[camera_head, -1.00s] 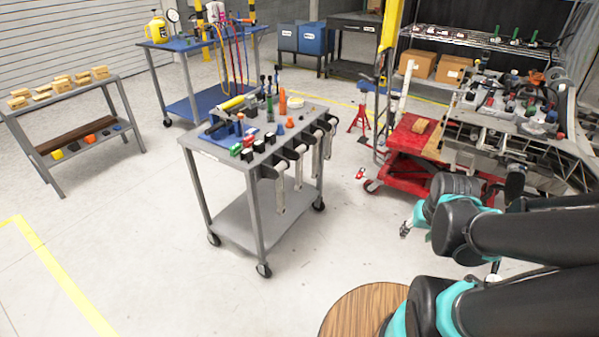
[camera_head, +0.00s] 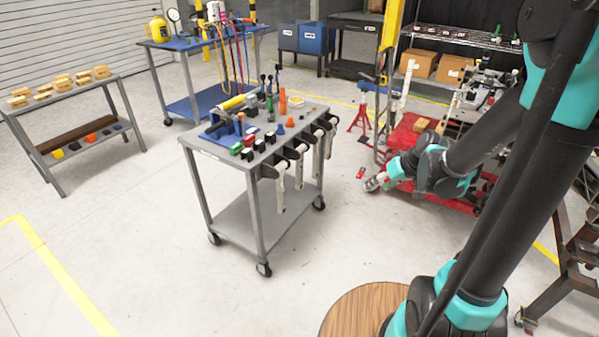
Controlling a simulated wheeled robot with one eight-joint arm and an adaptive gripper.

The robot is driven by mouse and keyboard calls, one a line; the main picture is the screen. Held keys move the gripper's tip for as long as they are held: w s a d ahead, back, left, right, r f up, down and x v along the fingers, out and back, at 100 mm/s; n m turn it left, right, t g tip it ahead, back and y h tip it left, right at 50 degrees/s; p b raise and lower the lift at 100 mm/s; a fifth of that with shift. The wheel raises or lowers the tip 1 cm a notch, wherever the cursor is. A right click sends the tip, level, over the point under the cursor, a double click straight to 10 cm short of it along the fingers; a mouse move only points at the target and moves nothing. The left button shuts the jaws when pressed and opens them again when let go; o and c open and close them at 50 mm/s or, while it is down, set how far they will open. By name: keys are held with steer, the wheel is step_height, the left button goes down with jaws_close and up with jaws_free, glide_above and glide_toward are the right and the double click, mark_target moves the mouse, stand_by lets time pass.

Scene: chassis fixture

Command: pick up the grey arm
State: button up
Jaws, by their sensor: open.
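Several light grey arms hang in black holders along the right edge of the grey cart (camera_head: 225,158). The nearest grey arm (camera_head: 280,192) hangs at the front, with another grey arm (camera_head: 299,172) behind it. I cannot tell which one the task names. My gripper (camera_head: 371,185) is open, small in view, to the right of the cart and apart from the hanging arms. Its fingers are too small to show clearly, and no held thing shows there.
Small coloured parts and a blue fixture (camera_head: 222,128) stand on the cart top. A red lift cart (camera_head: 405,140) stands close behind my gripper. A round wooden top (camera_head: 360,305) is at the front. The floor left of the cart is clear.

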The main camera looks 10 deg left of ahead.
steer(key=w+a+f+n+y, duration=0.2)
steer(key=w+a, duration=0.3)
steer(key=w, duration=0.2)
steer(key=w+a+f+n+y, duration=0.2)
steer(key=w+a+n, duration=0.1)
steer(key=w+a, duration=0.3)
steer(key=n+y, duration=0.4)
steer(key=y, duration=0.1)
glide_toward(302, 165)
steer(key=shift+t, duration=0.3)
steer(key=a, duration=0.1)
steer(key=a+f, duration=0.1)
steer(key=a, duration=0.1)
steer(key=a+f, duration=0.1)
steer(key=a, duration=0.1)
steer(key=shift+w+f, duration=0.2)
steer(key=shift+w, duration=0.05)
steer(key=shift+w+x, duration=0.2)
steer(key=shift+x, duration=1.3)
steer(key=shift+w+x, duration=0.2)
steer(key=shift+x, duration=1.3)
steer(key=shift+r, duration=0.2)
jaws_close()
